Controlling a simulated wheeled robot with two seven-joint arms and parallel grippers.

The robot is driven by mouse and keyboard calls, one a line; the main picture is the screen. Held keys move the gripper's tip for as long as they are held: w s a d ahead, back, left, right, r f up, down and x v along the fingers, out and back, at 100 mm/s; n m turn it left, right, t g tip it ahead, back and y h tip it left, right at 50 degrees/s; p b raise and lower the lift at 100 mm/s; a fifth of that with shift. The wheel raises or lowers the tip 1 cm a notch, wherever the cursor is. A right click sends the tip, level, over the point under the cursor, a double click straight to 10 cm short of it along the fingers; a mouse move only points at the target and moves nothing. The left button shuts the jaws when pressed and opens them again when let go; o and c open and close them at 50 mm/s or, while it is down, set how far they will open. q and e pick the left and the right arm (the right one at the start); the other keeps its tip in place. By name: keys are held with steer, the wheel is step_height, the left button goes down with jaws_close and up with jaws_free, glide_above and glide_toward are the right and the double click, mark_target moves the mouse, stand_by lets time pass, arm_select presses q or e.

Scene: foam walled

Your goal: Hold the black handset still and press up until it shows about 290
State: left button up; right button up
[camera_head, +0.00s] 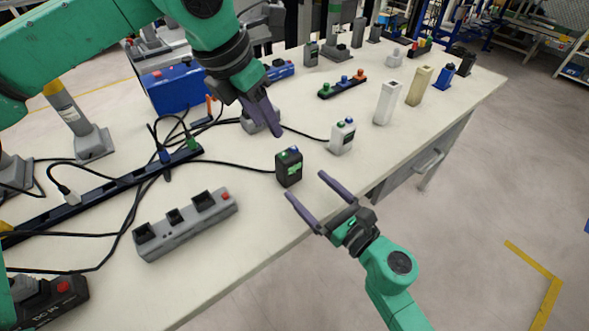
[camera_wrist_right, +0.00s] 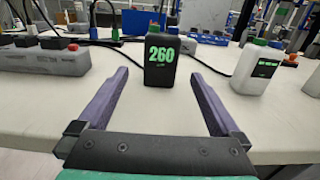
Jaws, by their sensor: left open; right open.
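The black handset (camera_head: 289,168) stands upright near the table's front edge, with a green and a blue button on top. In the right wrist view the handset (camera_wrist_right: 161,62) shows 260 in green digits. My right gripper (camera_head: 304,186) is open and empty in front of it. Its fingers (camera_wrist_right: 160,88) point at the handset from either side of the picture, and the handset appears between and beyond their tips. My left gripper (camera_head: 273,130) is above the table, behind and left of the handset, pointing down. Its fingers overlap in the head view.
A white handset (camera_head: 342,137) stands to the right of the black one. A grey power strip (camera_head: 186,224) lies to the left. A black cable runs to the black handset. A white block (camera_head: 387,103) and a beige block (camera_head: 418,86) stand farther right.

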mark_target(281, 160)
steer(key=x, duration=1.1)
steer(key=shift+w, duration=0.2)
steer(key=c, duration=1.5)
arm_select(q)
jaws_close()
arm_select(e)
steer(key=shift+c, duration=0.2)
